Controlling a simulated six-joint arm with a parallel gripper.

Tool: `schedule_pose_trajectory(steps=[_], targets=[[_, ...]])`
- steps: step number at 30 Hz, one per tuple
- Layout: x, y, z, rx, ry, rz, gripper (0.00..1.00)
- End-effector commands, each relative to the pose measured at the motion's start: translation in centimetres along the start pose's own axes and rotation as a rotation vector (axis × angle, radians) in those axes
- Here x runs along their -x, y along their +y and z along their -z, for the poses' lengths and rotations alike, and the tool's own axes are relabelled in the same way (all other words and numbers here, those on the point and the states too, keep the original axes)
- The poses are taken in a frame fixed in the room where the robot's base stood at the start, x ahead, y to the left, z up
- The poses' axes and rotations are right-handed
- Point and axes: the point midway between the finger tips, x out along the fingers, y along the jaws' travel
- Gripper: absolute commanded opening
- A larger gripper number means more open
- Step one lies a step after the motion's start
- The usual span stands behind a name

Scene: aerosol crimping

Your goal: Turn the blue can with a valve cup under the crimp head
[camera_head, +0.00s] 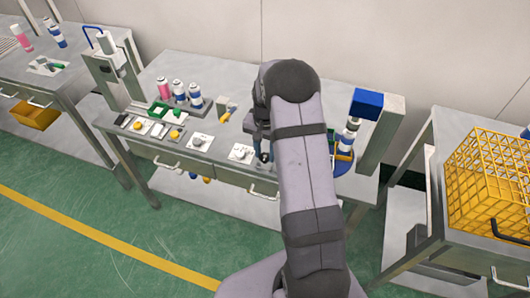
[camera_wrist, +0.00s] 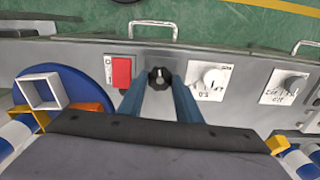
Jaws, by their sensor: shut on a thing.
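My gripper (camera_wrist: 160,100) points down at the bench's front panel, its two blue fingers on either side of a black knob (camera_wrist: 160,77) with a white mark, shut on it. In the head view my gripper (camera_head: 263,157) is partly hidden by my arm. A blue round turntable (camera_head: 343,164) sits to its right, half hidden by my arm; it also shows in the wrist view (camera_wrist: 72,86) with a white square holder and an orange one. A white and blue can (camera_head: 347,136) stands there beneath the blue crimp head (camera_head: 367,102). Its valve cup is too small to make out.
A red switch (camera_wrist: 121,72) is left of the knob, and white dial plates (camera_wrist: 210,80) are to its right. A yellow wire basket (camera_head: 485,190) is at far right.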

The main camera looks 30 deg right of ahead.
Motion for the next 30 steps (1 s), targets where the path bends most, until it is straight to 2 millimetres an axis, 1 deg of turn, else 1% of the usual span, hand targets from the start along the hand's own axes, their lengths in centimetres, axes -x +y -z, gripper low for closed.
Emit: schedule_pose_trajectory(steps=[3, 9, 23, 24, 26, 27, 30], targets=[[0.08, -0.03, 0.08, -0.057, 0.002, 0.001, 0.09], [0.09, -0.04, 0.08, -0.113, 0.002, 0.001, 0.09], [0.10, -0.04, 0.10, -0.128, 0.003, 0.002, 0.09], [0.10, -0.04, 0.10, -0.128, 0.003, 0.002, 0.33], [0.10, -0.04, 0.09, -0.128, 0.003, 0.001, 0.48], [0.09, -0.04, 0.09, -0.128, 0.002, 0.001, 0.50], [0.07, -0.03, 0.07, -0.128, 0.002, 0.001, 0.50]])
